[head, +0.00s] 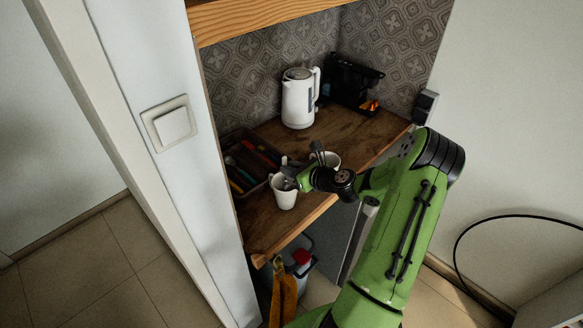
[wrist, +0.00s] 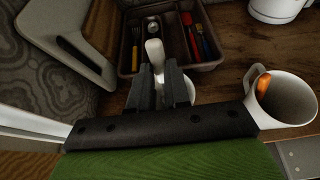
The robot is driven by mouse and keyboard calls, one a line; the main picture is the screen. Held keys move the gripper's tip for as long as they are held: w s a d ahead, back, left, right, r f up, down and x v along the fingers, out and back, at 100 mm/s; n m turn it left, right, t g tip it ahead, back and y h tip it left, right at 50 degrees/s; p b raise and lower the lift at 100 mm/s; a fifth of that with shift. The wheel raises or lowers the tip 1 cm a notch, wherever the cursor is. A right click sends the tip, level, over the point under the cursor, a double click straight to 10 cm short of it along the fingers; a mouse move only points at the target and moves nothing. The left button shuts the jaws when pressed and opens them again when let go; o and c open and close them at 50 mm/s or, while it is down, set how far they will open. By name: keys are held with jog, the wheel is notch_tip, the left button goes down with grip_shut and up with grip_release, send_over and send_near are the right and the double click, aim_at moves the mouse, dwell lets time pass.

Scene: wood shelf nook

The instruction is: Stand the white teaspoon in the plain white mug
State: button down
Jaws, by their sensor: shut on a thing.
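My gripper (head: 294,181) is shut on the white teaspoon (wrist: 154,52), whose pale end shows between the fingers in the wrist view (wrist: 160,88). A white mug (head: 284,195) stands on the wooden shelf right by the gripper in the head view. In the wrist view, part of a white mug (wrist: 189,88) shows behind and below the fingers, mostly hidden. A second white mug (wrist: 286,98) stands to the right, with an orange thing inside; it is partly behind my gripper in the head view (head: 329,159). Whether the spoon's lower end is inside a mug is hidden.
A brown cutlery tray (wrist: 125,66) with several utensils lies behind the mugs. A white kettle (head: 297,100) and a black appliance (head: 352,82) stand at the back. The shelf's front edge (head: 290,239) is close, and an upper board (head: 255,18) hangs above.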

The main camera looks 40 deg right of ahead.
jog(key=shift+r, duration=0.1)
jog(key=c, duration=1)
grip_release()
jog(key=shift+s, duration=0.1)
jog(key=v, duration=1.5)
jog(key=shift+s, duration=0.35)
